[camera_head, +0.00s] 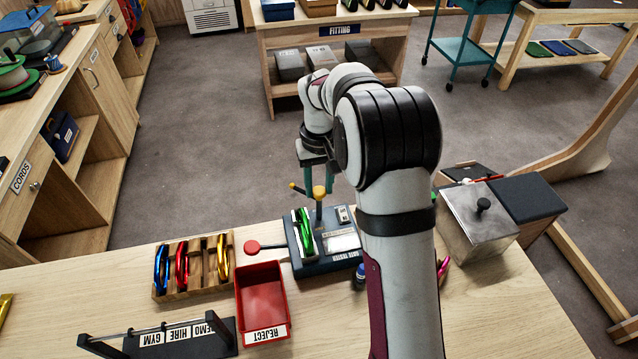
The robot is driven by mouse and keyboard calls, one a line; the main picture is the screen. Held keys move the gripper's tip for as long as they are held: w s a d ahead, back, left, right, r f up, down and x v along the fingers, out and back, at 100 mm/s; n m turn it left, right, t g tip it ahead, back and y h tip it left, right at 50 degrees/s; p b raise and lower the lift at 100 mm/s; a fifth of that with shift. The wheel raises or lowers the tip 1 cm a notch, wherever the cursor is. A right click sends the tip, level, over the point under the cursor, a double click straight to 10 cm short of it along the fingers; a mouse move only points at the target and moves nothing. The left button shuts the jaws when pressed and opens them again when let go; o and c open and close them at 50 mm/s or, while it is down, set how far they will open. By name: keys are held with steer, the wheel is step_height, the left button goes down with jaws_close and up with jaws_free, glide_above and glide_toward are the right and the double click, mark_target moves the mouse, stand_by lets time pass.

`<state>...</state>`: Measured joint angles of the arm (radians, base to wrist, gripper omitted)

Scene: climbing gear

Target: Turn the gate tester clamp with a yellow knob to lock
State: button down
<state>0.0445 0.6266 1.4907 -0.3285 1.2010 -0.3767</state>
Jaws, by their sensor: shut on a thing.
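The gate tester (338,262) is a dark block on the wooden bench, with a green carabiner (304,232) standing in it. Its clamp has an upright yellow knob (319,193) on a post. A dark rod with a small yellow ball end (292,186) points to the left beside it. My gripper (319,187) comes down from above and behind, its teal fingers on both sides of the upright knob, and is shut on it. The exact contact is small and partly hidden. A red disc on an arm (252,246) sticks out at the tester's left.
A wooden rack (166,294) with coloured carabiners and a red reject tray (285,325) stand left of the tester. A dark labelled stand (225,338) is in front. A metal box (470,240) stands at right. My arm hides the bench's middle right.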

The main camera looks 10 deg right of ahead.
steer(key=shift+a+r+n, duration=0.1)
steer(key=shift+n, duration=0.2)
steer(key=n, duration=0.3)
steer(key=shift+n, duration=0.3)
steer(key=n, duration=0.4)
steer(key=shift+n, duration=0.3)
steer(key=n, duration=0.4)
steer(key=shift+n, duration=2.5)
steer(key=c, duration=0.5)
jaws_free()
